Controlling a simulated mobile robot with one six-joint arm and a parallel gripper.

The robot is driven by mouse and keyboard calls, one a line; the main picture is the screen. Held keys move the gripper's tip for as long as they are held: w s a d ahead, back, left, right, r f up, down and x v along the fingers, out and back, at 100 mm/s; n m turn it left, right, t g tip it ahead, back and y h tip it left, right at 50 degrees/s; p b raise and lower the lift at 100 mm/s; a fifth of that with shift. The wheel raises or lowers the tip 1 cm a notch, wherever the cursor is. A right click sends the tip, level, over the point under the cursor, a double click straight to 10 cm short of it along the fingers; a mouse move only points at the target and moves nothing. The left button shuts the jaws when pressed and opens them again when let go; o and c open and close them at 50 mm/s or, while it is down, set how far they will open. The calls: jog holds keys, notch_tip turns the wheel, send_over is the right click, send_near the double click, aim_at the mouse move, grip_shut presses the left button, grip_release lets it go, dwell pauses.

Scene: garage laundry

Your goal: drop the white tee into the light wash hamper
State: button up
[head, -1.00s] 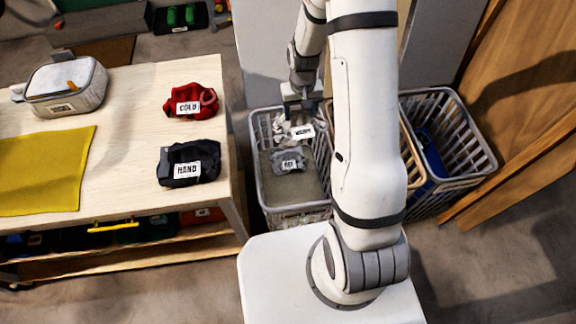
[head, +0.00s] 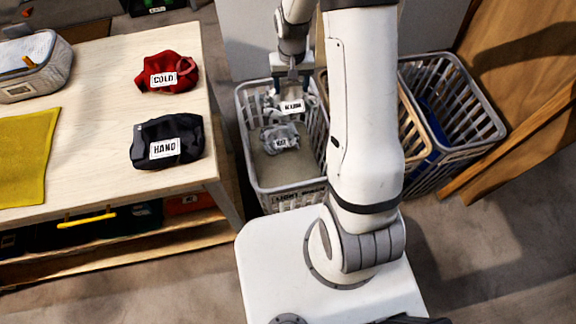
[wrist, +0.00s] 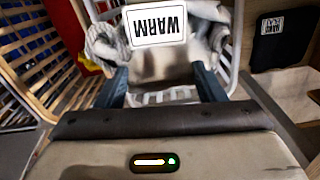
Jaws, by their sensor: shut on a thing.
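The white tee (head: 272,106), with a tag reading WARM in the wrist view, hangs in my gripper (head: 291,82). It also fills the top middle of the wrist view (wrist: 160,64). In the wrist view my gripper (wrist: 162,85) has one finger at each side of the cloth. In the head view the tee is over the far part of the leftmost grey hamper (head: 247,150); its exact height is hard to tell. The small tag on that hamper's front is too blurred to read surely. A grey-white cloth (head: 281,135) with its own tag lies in that hamper.
A tan hamper (head: 411,118) stands beside it, partly behind my arm. A grey hamper (head: 478,102) with blue cloth is farther right. The wooden table (head: 95,125) at left holds a red item (head: 185,68) and a black item (head: 192,133). A wooden door (head: 530,100) is at right.

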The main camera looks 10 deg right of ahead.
aim_at(293, 93)
jog(key=shift+m, duration=0.8)
jog(key=f+b, duration=0.6)
jog(key=b, duration=0.2)
jog(key=shift+d+f, duration=0.2)
notch_tip(293, 93, down, 6)
jog(key=b, duration=0.4)
jog(key=shift+r+b, duration=0.15)
jog(key=shift+b, duration=0.15)
jog(key=o, duration=1.4)
jog(key=shift+o, duration=0.2)
jog(key=shift+r, duration=0.1)
notch_tip(293, 93, up, 8)
jog(key=shift+f+p, duration=0.2)
jog(key=shift+p, duration=0.55)
